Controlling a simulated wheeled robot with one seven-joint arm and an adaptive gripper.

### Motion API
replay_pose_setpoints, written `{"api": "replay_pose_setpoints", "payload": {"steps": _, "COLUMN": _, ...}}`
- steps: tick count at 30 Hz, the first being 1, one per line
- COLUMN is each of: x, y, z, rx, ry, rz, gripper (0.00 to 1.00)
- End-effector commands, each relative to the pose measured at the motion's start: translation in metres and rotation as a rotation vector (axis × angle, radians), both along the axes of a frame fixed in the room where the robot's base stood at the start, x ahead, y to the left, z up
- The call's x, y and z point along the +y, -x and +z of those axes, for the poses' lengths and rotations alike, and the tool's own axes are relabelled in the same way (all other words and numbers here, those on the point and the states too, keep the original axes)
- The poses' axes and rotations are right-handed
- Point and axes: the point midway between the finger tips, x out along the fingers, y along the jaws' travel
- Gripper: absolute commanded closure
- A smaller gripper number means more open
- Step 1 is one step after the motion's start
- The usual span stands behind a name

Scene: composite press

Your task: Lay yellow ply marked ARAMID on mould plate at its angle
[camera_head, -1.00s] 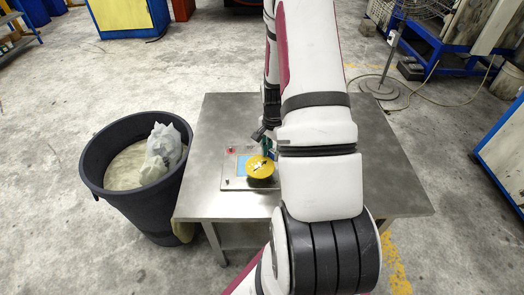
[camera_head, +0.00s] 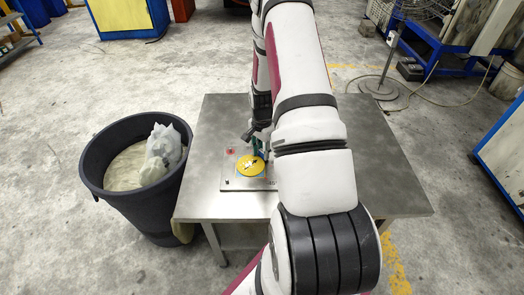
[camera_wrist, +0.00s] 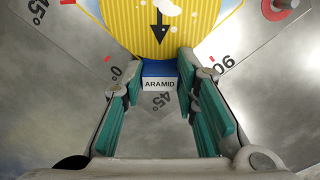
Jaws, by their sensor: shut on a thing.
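The yellow ply (camera_wrist: 160,22) is a ribbed round sheet with a black arrow and a blue tab labelled ARAMID (camera_wrist: 159,84). In the head view the ply (camera_head: 249,168) is over the mould plate (camera_head: 232,184). My gripper (camera_wrist: 161,72) is shut on the ply's tab; in the head view my gripper (camera_head: 262,153) is at the ply's upper right edge. The plate (camera_wrist: 245,60) carries angle marks 0°, 90 and 45°. The arrow points down toward the lower 45° mark. I cannot tell whether the ply touches the plate.
A pale blue area (camera_wrist: 92,7) shows beside the ply on the plate. A red knob (camera_wrist: 284,5) is at the plate's corner. The plate lies on a metal table (camera_head: 385,165). A dark bin (camera_head: 130,205) with a plastic bag stands left. My arm hides the table's middle.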

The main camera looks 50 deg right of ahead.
Motion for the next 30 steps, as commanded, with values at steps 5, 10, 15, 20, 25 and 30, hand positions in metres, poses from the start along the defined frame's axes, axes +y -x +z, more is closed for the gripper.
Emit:
{"api": "replay_pose_setpoints", "payload": {"steps": 5, "x": 0.0, "y": 0.0, "z": -0.002, "rx": 0.0, "ry": 0.0, "rz": 0.0, "gripper": 0.52}}
{"api": "replay_pose_setpoints", "payload": {"steps": 10, "x": 0.0, "y": 0.0, "z": -0.002, "rx": 0.001, "ry": 0.0, "rz": 0.0, "gripper": 0.52}}
{"api": "replay_pose_setpoints", "payload": {"steps": 15, "x": 0.0, "y": 0.0, "z": 0.0, "rx": 0.0, "ry": 0.0, "rz": 0.0, "gripper": 0.52}}
{"api": "replay_pose_setpoints", "payload": {"steps": 20, "x": 0.0, "y": -0.001, "z": 0.017, "rx": -0.002, "ry": 0.002, "rz": 0.0, "gripper": 0.52}}
{"api": "replay_pose_setpoints", "payload": {"steps": 25, "x": 0.0, "y": -0.001, "z": 0.051, "rx": -0.003, "ry": 0.003, "rz": 0.0, "gripper": 0.52}}
{"api": "replay_pose_setpoints", "payload": {"steps": 30, "x": 0.0, "y": -0.001, "z": 0.085, "rx": -0.002, "ry": 0.003, "rz": 0.001, "gripper": 0.52}}
